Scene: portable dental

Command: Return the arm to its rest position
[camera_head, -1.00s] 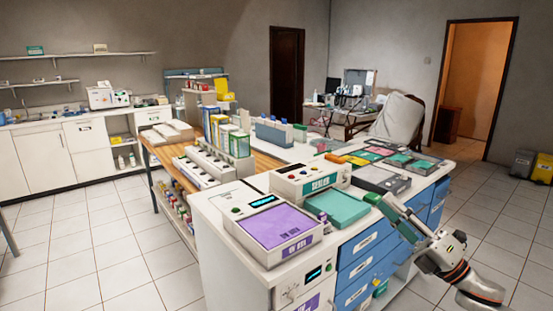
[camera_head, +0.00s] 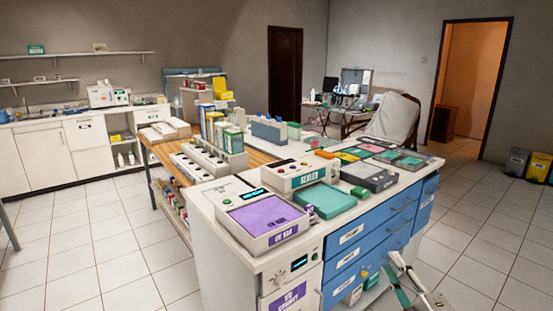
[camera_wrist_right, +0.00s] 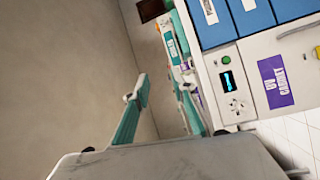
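My right gripper (camera_head: 392,265) is low at the lower right of the head view, in front of the blue drawers and below the counter top. Its two teal-padded fingers are spread apart with nothing between them, as the right wrist view (camera_wrist_right: 162,90) also shows. The rest of my right arm is mostly cut off by the head view's bottom edge. My left gripper is in neither view.
The white counter (camera_head: 263,262) with blue drawers (camera_head: 350,256) is close to my right gripper. On it are a purple-topped device (camera_head: 262,219), a sealer (camera_head: 300,176), a teal pad (camera_head: 323,200) and a small green item (camera_head: 360,192). Floor (camera_head: 480,262) at right is clear.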

